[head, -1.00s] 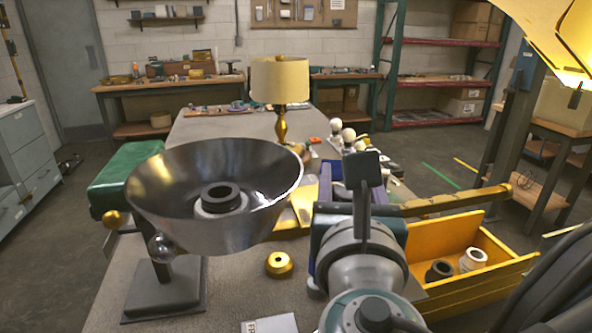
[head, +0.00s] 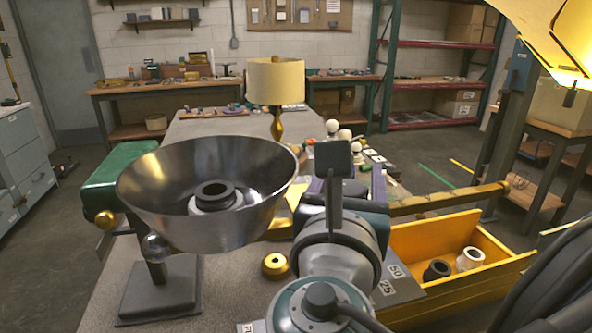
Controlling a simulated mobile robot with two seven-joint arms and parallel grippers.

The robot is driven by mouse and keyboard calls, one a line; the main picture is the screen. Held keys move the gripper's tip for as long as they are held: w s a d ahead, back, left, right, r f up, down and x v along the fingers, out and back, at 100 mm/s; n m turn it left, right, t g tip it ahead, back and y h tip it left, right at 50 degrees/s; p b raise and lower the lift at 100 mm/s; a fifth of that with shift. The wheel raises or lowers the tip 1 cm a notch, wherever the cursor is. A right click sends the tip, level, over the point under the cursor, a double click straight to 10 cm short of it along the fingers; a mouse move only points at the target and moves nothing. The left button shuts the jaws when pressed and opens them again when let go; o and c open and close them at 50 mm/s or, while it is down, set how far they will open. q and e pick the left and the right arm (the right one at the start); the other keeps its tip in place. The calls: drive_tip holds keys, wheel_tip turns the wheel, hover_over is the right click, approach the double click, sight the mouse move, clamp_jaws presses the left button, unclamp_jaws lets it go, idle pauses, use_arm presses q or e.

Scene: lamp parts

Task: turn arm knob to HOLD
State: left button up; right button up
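A wide grey metal lamp reflector (head: 150,215) opens upward on a dark stand (head: 158,290) at the left front, with a black socket ring (head: 214,192) inside. A round brass knob (head: 105,220) sits under a green part (head: 125,180) at the left. I cannot read a HOLD mark on or beside it. My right gripper (head: 334,165) is over the table, right of the reflector and apart from the brass knob. One dark finger plate stands up; its wrist hides the rest, so I cannot tell whether it is open. My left gripper does not show.
A yellow bin (head: 480,285) with a black and a white socket stands right of my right arm. A lit yellow lamp (head: 560,35) hangs at upper right.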

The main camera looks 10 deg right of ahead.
drive_tip(key=shift+o, duration=1.3)
drive_tip(key=shift+s+a, duration=0.1)
drive_tip(key=v, duration=0.9)
drive_tip(key=shift+s+b, duration=0.35)
drive_tip(key=shift+b, duration=0.05)
drive_tip(key=shift+a, duration=0.15)
